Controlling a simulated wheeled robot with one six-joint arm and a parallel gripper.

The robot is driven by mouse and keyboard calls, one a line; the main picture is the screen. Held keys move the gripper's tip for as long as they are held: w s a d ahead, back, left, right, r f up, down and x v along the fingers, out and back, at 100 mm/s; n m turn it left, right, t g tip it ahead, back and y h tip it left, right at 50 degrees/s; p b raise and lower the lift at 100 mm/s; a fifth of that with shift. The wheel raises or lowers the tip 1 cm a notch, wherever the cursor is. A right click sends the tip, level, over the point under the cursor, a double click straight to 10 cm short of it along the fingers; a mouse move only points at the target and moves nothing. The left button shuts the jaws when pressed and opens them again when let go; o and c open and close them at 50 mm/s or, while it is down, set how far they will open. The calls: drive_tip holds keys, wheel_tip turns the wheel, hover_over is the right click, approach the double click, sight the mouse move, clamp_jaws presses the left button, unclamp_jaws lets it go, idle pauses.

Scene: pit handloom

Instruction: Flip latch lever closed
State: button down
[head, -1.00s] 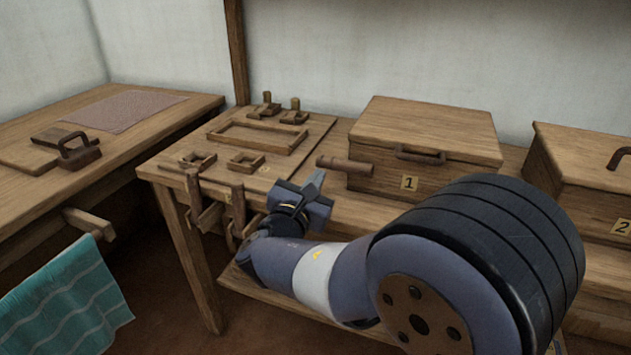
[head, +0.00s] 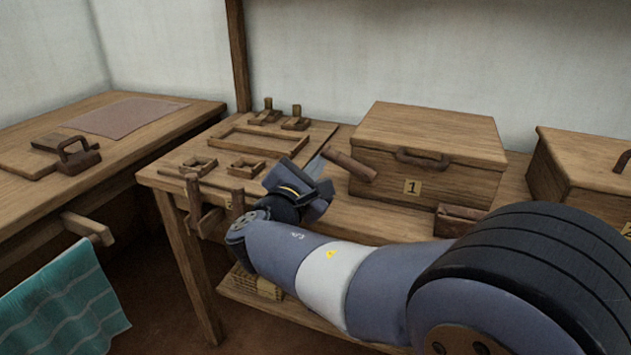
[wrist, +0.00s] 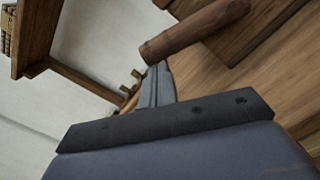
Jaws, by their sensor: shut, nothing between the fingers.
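A brown round bar, which looks like the latch lever (head: 350,166), sticks out to the left of the wooden box marked 1 (head: 428,132). It is tilted, with its left end up and its right end down near the box. In the wrist view the lever (wrist: 195,30) lies just beyond my fingertips. My gripper (head: 317,166) is shut and empty, at the lever's left end. In the wrist view my gripper (wrist: 157,78) reaches the lever's near end and seems to touch it. The lever's mount is not clear.
A board with wooden frames (head: 262,140) lies left of my gripper. Upright wooden pieces (head: 194,197) stand at the bench's front edge. A small brown block (head: 460,218) sits before box 1. Another box (head: 590,165) stands right. A side table (head: 120,150) is at left.

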drive_tip(key=r+m, duration=0.1)
drive_tip(key=r+m+b, duration=0.1)
drive_tip(key=m, duration=0.1)
drive_tip(key=shift+s+d+r, duration=0.1)
drive_tip(key=shift+d, duration=0.15)
drive_tip(key=s+d+r+m, duration=0.2)
drive_tip(key=d+r+m, duration=0.1)
drive_tip(key=d+r, duration=0.2)
drive_tip(key=shift+d+r+b, duration=0.3)
drive_tip(key=shift+d, duration=0.1)
drive_tip(key=shift+d, duration=0.1)
idle(0.5)
drive_tip(key=shift+s, duration=0.1)
